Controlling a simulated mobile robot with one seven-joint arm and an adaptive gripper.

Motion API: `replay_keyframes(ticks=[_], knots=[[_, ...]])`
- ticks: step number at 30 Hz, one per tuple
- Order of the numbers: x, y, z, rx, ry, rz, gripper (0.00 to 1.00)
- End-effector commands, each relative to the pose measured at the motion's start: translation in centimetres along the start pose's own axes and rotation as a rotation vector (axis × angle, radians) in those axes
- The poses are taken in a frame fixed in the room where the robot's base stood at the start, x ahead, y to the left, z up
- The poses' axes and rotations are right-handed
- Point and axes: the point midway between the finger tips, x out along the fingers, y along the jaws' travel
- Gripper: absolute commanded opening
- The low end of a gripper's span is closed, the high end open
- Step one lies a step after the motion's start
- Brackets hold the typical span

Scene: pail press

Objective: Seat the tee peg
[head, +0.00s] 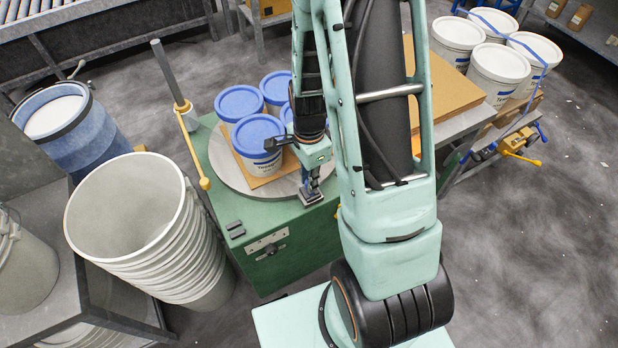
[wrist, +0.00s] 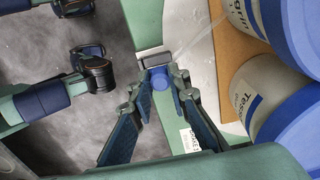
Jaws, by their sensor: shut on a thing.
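My gripper (head: 311,188) points down over the front right part of the round grey turntable on the green cabinet. In the wrist view its two fingers (wrist: 162,86) close on a small blue round-ended piece, which I take to be the tee peg (wrist: 159,78). A grey block with a pale edge (wrist: 154,59) shows just beyond the fingertips; I cannot tell whether it joins the peg. The peg's lower part and any socket are hidden. In the head view the fingers cover the peg.
Blue-lidded pails (head: 257,140) stand on a cardboard sheet on the turntable (head: 225,168), close beside my gripper. A grey post with a yellow handle (head: 190,125) rises at the cabinet's left. Nested empty pails (head: 135,220) stand left. More strapped pails (head: 498,65) sit at the back right.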

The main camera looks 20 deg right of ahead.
Motion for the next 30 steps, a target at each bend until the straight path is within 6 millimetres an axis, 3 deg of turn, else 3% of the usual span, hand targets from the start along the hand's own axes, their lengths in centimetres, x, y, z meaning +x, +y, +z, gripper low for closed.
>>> replay_keyframes(ticks=[20, 21, 24, 26, 30], knots=[[1.04, -0.01, 0.00, 0.000, 0.000, 0.000, 0.00], [1.04, -0.01, 0.00, 0.000, 0.000, 0.000, 0.20], [1.03, 0.00, 0.00, 0.000, 0.000, 0.000, 0.31], [1.03, 0.00, 0.00, 0.000, 0.000, 0.000, 0.36], [1.03, 0.00, 0.00, 0.000, 0.000, 0.000, 0.36]])
